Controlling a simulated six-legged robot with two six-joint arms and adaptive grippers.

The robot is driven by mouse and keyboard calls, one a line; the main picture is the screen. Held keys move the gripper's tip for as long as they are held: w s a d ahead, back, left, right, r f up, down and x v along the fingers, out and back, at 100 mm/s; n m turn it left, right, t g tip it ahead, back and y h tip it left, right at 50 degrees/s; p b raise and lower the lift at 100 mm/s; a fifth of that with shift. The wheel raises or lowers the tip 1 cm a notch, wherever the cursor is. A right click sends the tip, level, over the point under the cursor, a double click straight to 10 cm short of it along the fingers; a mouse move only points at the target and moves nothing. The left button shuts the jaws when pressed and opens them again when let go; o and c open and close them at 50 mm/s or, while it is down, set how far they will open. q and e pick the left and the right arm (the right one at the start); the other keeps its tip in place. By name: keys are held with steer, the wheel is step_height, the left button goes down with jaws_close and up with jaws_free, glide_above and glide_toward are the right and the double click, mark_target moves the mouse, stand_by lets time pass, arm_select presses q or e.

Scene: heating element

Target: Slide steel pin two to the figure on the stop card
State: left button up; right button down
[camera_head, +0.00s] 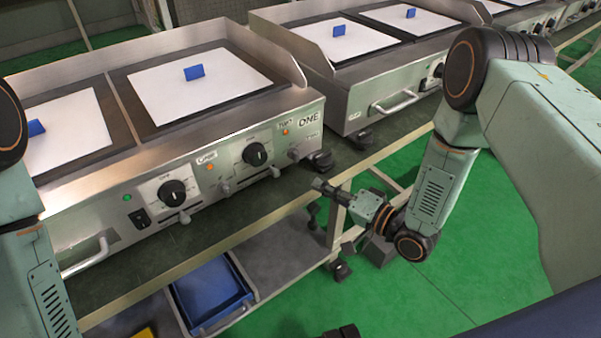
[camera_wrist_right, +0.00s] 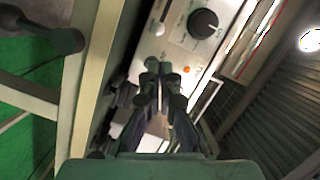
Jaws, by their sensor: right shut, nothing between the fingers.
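The near griddle (camera_head: 215,165) has a steel front panel with black dials (camera_head: 257,154). Small white cards (camera_head: 207,158) with unreadable print sit on the panel. My right gripper (camera_head: 318,185) is shut and empty, in front of the panel's right end and apart from it. In the right wrist view its fingers (camera_wrist_right: 164,68) point at the panel, below a dial (camera_wrist_right: 203,23). My left gripper is out of view.
White sheets (camera_head: 200,84) with blue blocks (camera_head: 194,72) lie on the griddle plates. A second griddle (camera_head: 360,75) stands to the right. A blue tray (camera_head: 210,292) rests on the lower shelf. The bench edge (camera_head: 230,235) runs below the panel.

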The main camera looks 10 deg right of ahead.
mark_target(275, 173)
steer(key=b+x, duration=0.2)
steer(key=x, duration=0.6)
steer(key=shift+f, duration=0.15)
steer(key=shift+b+x, duration=0.4)
steer(key=shift+x, duration=0.5)
steer(key=shift+d, duration=0.1)
